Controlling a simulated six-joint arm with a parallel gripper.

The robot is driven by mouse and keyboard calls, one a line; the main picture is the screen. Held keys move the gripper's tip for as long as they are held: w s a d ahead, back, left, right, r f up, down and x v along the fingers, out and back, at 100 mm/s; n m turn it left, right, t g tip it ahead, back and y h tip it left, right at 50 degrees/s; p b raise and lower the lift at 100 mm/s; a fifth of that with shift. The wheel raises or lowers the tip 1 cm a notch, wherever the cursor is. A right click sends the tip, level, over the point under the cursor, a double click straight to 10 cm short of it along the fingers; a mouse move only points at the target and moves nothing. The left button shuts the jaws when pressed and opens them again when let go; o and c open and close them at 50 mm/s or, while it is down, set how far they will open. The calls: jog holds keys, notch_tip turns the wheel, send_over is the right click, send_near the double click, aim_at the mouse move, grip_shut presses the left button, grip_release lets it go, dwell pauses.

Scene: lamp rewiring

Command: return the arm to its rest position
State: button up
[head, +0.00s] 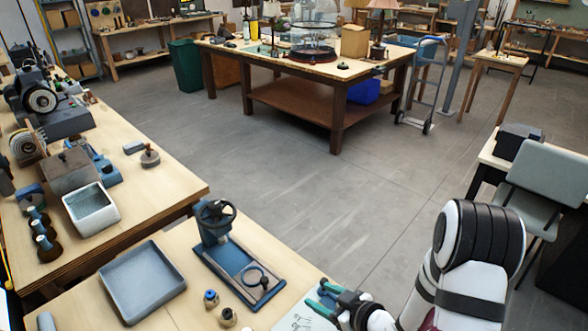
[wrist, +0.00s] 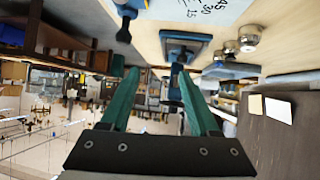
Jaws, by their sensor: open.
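My gripper (head: 318,302) is at the bottom of the head view, by the right edge of the near wooden bench. Its green fingers stand apart, with nothing between them. In the wrist view my gripper (wrist: 155,85) also shows its two green fingers spread and empty. A white sheet with handwritten marks (head: 298,318) lies on the bench just left of the gripper; it also shows at the top of the wrist view (wrist: 205,8). My white and black arm fills the lower right of the head view.
A blue handwheel press (head: 242,272), a grey-blue tray (head: 142,282) and two small bottles (head: 211,298) (head: 228,316) are on the near bench. A grey chair (head: 545,180) stands right, behind my arm. Open floor (head: 290,190) lies between the benches and the far table (head: 310,66).

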jog(key=s+d+r+m+g+h, duration=0.4)
jog(key=s+d+r+m+h, duration=0.25)
jog(key=d+r+h, duration=0.2)
jog(key=s+a+r+m+g+y, duration=0.1)
jog(key=s+a+r+m+g, duration=0.1)
jog(key=s, duration=0.5)
jog(key=s+a+r+m+g+y, duration=0.1)
jog(key=s+a+r+m, duration=0.1)
jog(key=s+a, duration=0.3)
jog(key=s+a+r+m+g+y, duration=0.1)
jog(key=s+a+r+m+g, duration=0.1)
jog(key=s, duration=0.7)
notch_tip(320, 180, up, 2)
jog(key=shift+a+r+m+g, duration=0.1)
jog(key=shift+a+m+g, duration=0.2)
jog(key=shift+a+m, duration=0.25)
